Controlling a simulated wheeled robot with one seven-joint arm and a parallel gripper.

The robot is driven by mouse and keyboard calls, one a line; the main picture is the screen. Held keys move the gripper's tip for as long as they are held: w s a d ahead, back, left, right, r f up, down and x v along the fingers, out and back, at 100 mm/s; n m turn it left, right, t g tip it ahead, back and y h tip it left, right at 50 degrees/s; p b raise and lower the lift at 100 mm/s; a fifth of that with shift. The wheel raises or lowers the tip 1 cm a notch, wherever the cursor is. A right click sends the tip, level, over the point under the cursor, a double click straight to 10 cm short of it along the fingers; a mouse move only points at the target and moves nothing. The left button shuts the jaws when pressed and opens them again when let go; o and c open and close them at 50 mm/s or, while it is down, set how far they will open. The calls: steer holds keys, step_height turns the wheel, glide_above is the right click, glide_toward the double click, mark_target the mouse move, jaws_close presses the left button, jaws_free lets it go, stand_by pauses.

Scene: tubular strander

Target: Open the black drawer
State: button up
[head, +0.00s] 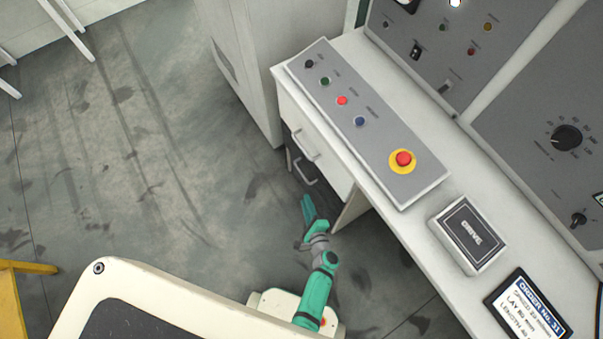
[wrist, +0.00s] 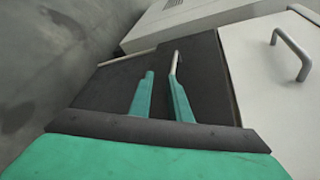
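The black drawer (wrist: 205,80) fills the middle of the wrist view, a dark front below a white drawer. Its metal bar handle (wrist: 176,61) is seen nearly end-on; the same handle (head: 304,178) shows in the head view low on the cabinet. My gripper (wrist: 160,78) has teal fingers spread apart, with nothing between them. The right fingertip overlaps the near end of the handle in the wrist view; I cannot tell whether they touch. In the head view my gripper (head: 308,200) is just below the handle. The drawer looks shut.
The white drawer (wrist: 265,75) with its own handle (wrist: 292,54) is beside the black one. Above is the console with buttons and a red emergency stop (head: 403,158). A small dark-topped box (head: 468,233) stands on the desk.

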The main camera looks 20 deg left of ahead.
mark_target(302, 173)
steer(key=shift+m+t, duration=0.5)
steer(key=shift+m, duration=0.2)
steer(key=x, duration=0.4)
steer(key=r+x, duration=0.1)
steer(key=x, duration=0.4)
steer(key=w+r+x, duration=0.1)
steer(key=x, duration=0.3)
steer(key=shift+w+d, duration=0.1)
steer(key=shift+d, duration=0.1)
